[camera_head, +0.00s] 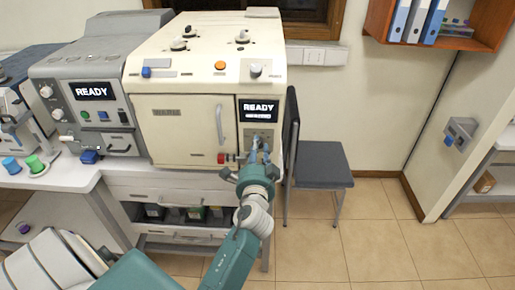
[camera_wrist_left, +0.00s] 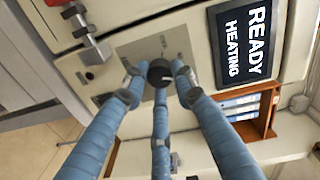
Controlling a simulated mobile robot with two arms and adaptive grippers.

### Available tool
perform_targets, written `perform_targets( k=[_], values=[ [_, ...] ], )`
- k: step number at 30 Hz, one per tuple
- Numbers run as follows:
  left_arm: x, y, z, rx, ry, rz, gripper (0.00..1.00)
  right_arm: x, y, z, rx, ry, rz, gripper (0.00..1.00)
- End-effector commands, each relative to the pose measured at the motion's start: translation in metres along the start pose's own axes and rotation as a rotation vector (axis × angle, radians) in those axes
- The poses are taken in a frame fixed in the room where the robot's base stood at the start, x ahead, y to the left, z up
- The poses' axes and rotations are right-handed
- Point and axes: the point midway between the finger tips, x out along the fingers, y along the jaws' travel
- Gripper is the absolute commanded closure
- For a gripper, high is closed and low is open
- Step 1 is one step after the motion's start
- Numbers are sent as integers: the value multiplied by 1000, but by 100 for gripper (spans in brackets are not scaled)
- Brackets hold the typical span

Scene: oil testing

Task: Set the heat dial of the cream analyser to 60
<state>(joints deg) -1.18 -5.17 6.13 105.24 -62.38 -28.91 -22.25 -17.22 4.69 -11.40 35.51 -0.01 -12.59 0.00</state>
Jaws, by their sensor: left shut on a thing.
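The cream analyser (camera_head: 181,84) stands on the bench in the head view, with its door closed. Its screen (camera_head: 258,110) reads READY; in the wrist view the screen (camera_wrist_left: 243,43) reads READY HEATING. Below the screen is a grey panel with printed marks. The black heat dial (camera_wrist_left: 160,71) sits on this panel, with a pale pointer line on it. My left gripper (camera_head: 259,151) reaches the panel from below, and its blue fingers (camera_wrist_left: 160,82) are closed around the dial. The marks are too small to read. My right gripper is not in view.
A grey analyser (camera_head: 93,105) stands to the left, also showing READY. A dark chair (camera_head: 322,164) stands to the right of the bench. Green and blue cups are at the far left. The floor at right is clear.

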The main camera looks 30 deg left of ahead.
Motion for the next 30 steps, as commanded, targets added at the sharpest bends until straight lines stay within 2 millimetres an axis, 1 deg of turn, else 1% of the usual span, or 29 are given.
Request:
perform_targets(
  k=[1, 15, 16, 18, 19, 26, 28, 30],
  values=[
    [1, -10, -5, 5, 11, -18, 100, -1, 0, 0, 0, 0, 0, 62],
    [1, -9, -5, 16, 10, -17, 100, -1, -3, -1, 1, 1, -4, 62],
    [1, -9, -5, 16, 10, -17, 70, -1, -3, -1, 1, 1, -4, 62],
    [1, -8, -5, 16, 10, -16, 56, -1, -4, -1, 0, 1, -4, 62],
    [1, -8, -4, 16, 9, -15, 54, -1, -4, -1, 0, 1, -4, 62],
    [1, -4, -2, 16, 5, -7, 54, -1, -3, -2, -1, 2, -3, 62],
    [1, -5, -3, 16, 4, -7, 54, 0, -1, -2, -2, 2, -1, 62],
    [0, -11, -4, 15, 4, -9, 54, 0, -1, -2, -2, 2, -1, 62]
  ],
)
